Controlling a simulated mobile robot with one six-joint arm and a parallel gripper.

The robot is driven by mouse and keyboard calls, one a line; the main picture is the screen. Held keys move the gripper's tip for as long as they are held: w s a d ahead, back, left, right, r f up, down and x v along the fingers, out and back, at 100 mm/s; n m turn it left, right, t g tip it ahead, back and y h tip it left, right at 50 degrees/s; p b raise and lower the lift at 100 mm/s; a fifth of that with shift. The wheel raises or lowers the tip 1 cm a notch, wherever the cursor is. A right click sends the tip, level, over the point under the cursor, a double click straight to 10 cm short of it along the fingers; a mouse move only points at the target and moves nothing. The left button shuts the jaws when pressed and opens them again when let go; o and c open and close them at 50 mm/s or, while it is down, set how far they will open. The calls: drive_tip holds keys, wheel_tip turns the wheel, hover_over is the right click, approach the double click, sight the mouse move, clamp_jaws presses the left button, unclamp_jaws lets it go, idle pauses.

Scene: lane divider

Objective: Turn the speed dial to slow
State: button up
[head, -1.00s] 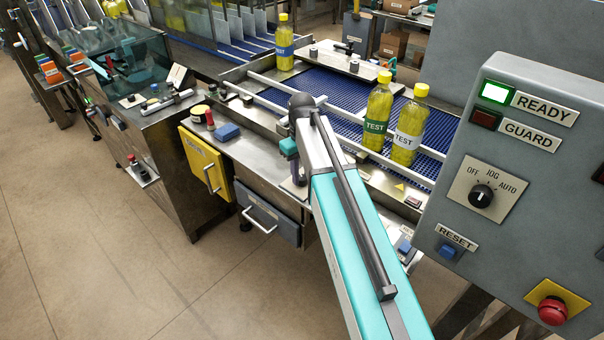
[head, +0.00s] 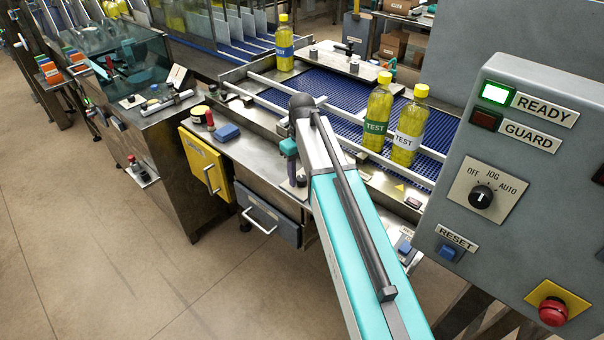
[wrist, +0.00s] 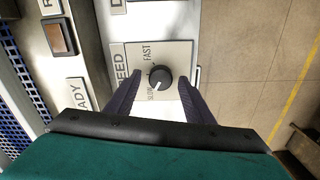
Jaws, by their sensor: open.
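In the wrist view the speed dial is a round black knob (wrist: 158,77) with a white pointer mark on a pale plate (wrist: 178,52). The plate reads FAST above and SLOW at the lower left of the knob. The pointer mark slants down and left, on the SLOW side. My gripper (wrist: 159,81) is open, with one dark finger on each side of the knob and gaps visible. In the head view my gripper (head: 291,160) is small and partly hidden by my arm; the speed dial cannot be made out there.
A grey control box with a lit green READY lamp (head: 495,92), an OFF/JOG/AUTO switch (head: 481,197) and a red stop button (head: 552,311) stands at the right. Yellow bottles (head: 377,115) stand on the blue conveyor (head: 340,122). Floor (head: 110,270) at left is clear.

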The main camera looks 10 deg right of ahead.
sight(301, 177)
drive_tip(key=shift+r, duration=0.1)
wheel_tip(301, 177, up, 14)
drive_tip(key=b, duration=0.3)
idle(0.7)
drive_tip(key=shift+f, duration=0.2)
